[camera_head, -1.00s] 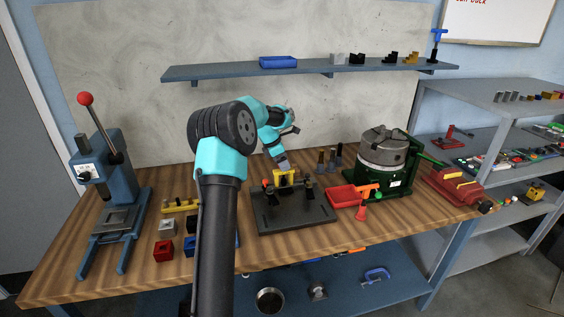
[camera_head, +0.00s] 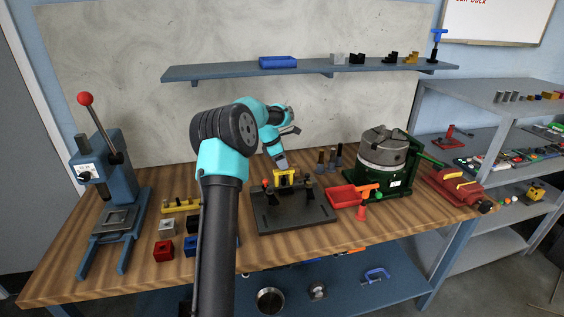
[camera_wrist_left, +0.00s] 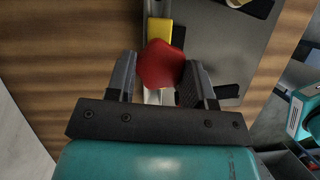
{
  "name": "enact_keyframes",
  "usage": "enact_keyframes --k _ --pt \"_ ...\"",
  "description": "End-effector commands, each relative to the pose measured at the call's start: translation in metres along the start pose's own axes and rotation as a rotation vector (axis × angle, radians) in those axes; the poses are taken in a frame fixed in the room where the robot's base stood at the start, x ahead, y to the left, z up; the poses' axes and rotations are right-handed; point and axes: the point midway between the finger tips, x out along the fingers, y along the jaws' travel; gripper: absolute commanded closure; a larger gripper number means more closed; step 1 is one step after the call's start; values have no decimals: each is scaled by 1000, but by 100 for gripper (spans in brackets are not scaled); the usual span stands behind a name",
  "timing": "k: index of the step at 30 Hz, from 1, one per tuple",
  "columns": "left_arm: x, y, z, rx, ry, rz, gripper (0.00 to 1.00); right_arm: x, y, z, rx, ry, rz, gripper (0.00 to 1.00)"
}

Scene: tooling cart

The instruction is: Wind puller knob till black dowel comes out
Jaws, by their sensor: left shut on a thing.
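The yellow puller (camera_head: 286,178) stands at the back of the dark fixture plate (camera_head: 294,215) on the bench. Part of the puller also shows in the left wrist view (camera_wrist_left: 159,33), just beyond a red knob (camera_wrist_left: 161,66). My left gripper (camera_head: 282,163) reaches down behind the puller in the head view. Its two fingers (camera_wrist_left: 161,80) are closed on opposite sides of the red knob. The knob is hidden in the head view. I cannot make out the black dowel in either view. My right gripper is in neither view.
A red tray (camera_head: 343,197) and the green machine with a grey chuck (camera_head: 385,150) stand right of the plate. A blue press (camera_head: 112,175) stands at the left. Small blocks, among them a red one (camera_head: 163,251), lie left of the plate.

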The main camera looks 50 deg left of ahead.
Motion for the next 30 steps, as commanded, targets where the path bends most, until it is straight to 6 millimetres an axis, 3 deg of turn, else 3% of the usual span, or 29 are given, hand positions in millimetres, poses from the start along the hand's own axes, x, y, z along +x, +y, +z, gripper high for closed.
enact_keyframes --k 30 --pt "2 6 4 838 0 -345 76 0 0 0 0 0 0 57"
